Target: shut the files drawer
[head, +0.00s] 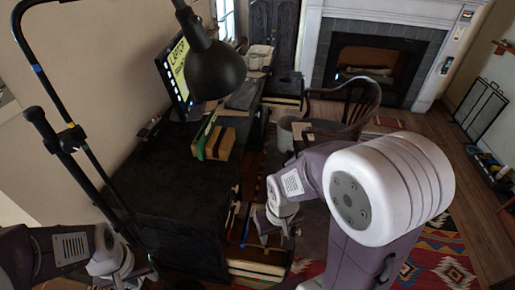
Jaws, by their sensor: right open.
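An open drawer (240,238) with thin coloured upright items inside stands out from the right side of the black desk (165,180); it looks like the files drawer. A pale edge (255,268) shows at its near end. My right gripper (272,226) is open, over or beside the right part of this drawer. My arm hides part of it, and I cannot tell whether the gripper touches it. My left gripper (125,275) is low at the left, by the near end of the desk, apart from the drawer. Its fingers are too small and dark to read.
A black lamp (217,70) hangs over the desk, near a screen (175,75) and a row of books (215,140). A wooden chair (350,105) stands behind my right arm, before the fireplace (370,70). A patterned rug (445,262) covers the floor at right.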

